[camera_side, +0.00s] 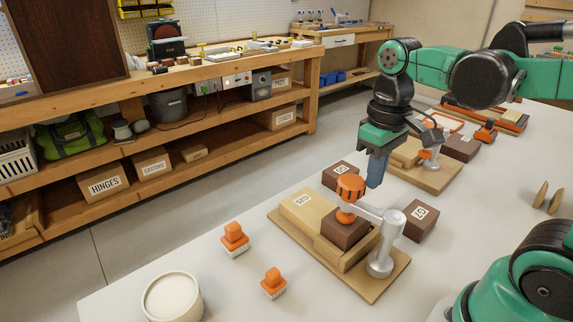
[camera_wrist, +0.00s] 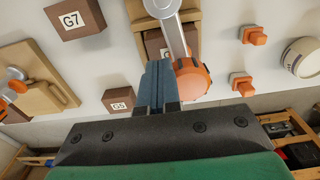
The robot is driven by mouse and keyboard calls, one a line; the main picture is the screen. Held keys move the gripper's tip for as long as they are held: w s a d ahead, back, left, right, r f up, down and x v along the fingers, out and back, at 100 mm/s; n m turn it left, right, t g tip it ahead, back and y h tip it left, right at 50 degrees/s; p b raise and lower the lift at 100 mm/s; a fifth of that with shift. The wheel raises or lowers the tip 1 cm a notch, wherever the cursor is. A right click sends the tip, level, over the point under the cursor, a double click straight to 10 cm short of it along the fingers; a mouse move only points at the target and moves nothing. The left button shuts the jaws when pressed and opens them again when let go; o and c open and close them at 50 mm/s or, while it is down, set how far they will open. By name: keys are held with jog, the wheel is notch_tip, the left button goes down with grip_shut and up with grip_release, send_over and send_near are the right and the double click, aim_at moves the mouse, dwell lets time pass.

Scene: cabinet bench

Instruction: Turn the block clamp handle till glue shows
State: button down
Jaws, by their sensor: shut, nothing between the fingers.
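The block clamp stands on a light wooden board (camera_side: 377,285) on the white table, with a grey post and arm (camera_side: 381,256). Its orange handle (camera_side: 350,187) sits on top, above a dark brown block (camera_side: 345,230) that lies against pale wood marked G25. The handle also shows in the wrist view (camera_wrist: 191,80). My gripper (camera_side: 376,176) is shut and empty, its blue fingers pointing down just behind and to the right of the handle. In the wrist view the fingers (camera_wrist: 157,85) are together, left of the handle. Whether they touch it I cannot tell. I see no glue.
Brown blocks stand behind the board (camera_side: 340,174) and to its right (camera_side: 419,220). A second clamp board (camera_side: 432,178) is farther back. Two orange-topped stamps (camera_side: 235,238) and a round cream tub (camera_side: 172,298) stand front left. Bare table lies between stamps and board.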

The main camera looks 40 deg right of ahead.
aim_at(364, 210)
jog(key=shift+s+a, duration=0.1)
jog(key=shift+a, duration=0.05)
jog(key=shift+s+a, duration=0.1)
jog(key=shift+a, duration=0.95)
dwell(0.3)
jog(key=shift+s+a+r, duration=0.1)
jog(key=shift+s+a, duration=0.1)
notch_tip(364, 210, up, 6)
jog(key=shift+f, duration=0.1)
dwell(0.4)
dwell(1.3)
